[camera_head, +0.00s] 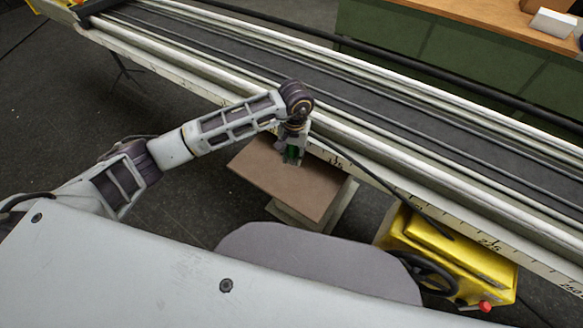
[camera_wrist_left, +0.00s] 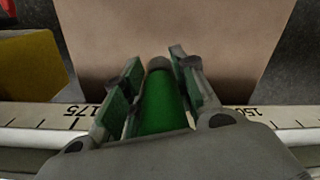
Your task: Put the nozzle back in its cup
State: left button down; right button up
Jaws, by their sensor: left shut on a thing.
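My left gripper (camera_head: 292,157) hangs beside the near edge of the long rail, above the brown board. In the left wrist view its two fingers (camera_wrist_left: 160,85) are closed on both sides of a green tapered nozzle (camera_wrist_left: 162,108) with a dark tip. The tip points away from the wrist, toward the brown board (camera_wrist_left: 165,45). In the head view the nozzle is mostly hidden by the gripper. I cannot make out a cup in either view. My right gripper is not in view.
The brown-topped stand (camera_head: 275,182) is below the gripper. The long rail (camera_head: 400,165) with a scale along its near edge crosses the view. A yellow unit (camera_head: 480,265) with a red knob stands at right, with a dark hose (camera_head: 385,187) above it. Grey floor is open at left.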

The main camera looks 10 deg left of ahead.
pick_arm(q)
notch_tip(320, 180, down, 4)
jog(key=shift+r, duration=0.2)
jog(key=shift+f, duration=0.1)
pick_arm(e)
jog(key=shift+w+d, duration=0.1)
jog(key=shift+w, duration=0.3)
pick_arm(q)
jog(key=shift+f, duration=0.1)
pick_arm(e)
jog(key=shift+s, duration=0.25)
pick_arm(q)
jog(key=shift+f, duration=1.7)
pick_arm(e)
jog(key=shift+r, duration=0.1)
pick_arm(q)
jog(key=shift+f, duration=0.1)
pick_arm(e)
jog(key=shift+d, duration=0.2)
pick_arm(q)
jog(key=shift+f, duration=0.1)
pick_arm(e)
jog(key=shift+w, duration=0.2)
